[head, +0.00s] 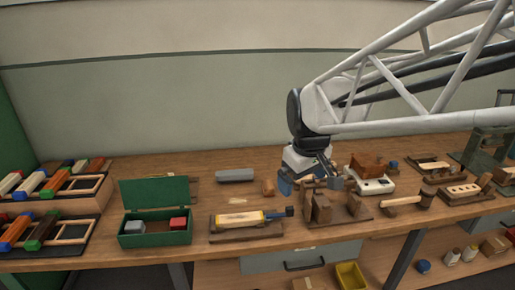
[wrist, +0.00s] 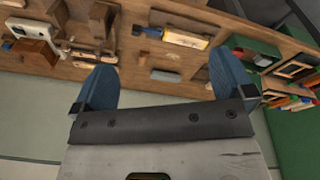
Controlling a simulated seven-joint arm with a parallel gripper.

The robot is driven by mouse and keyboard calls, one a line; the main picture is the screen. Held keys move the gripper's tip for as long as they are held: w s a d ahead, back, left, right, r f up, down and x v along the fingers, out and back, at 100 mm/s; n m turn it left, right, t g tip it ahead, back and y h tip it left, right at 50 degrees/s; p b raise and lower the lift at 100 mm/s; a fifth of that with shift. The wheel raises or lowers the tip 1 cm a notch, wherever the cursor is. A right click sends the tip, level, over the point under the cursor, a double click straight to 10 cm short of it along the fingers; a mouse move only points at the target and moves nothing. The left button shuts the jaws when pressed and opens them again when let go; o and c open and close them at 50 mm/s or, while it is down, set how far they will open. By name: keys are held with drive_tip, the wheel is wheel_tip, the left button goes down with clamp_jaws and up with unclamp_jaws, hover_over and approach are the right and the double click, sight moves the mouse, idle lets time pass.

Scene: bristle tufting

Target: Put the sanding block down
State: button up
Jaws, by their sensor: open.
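My gripper (head: 309,184) is open above the back of the workbench, its blue fingers spread apart; in the wrist view (wrist: 162,62) nothing is held between them. A grey rounded block (head: 236,174) lies on the bench left of the gripper. It also shows in the wrist view (wrist: 165,76), lying between the fingers in the picture but away from them on the bench. I cannot tell for certain which of these is the sanding block.
A green open box (head: 155,240) holds a grey and a red block. A yellow-bodied tool (head: 240,218) lies on a wooden cradle. Wooden blocks on a base (head: 337,214) stand in front of the gripper, with a white device (head: 373,186) to its right. Bare bench lies around the grey block.

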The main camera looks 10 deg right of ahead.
drive_tip(key=s+f+m, duration=0.2)
drive_tip(key=s+m, duration=0.3)
drive_tip(key=s, duration=1.1)
drive_tip(key=shift+s+t, duration=0.3)
drive_tip(key=shift+w, duration=0.1)
idle(0.3)
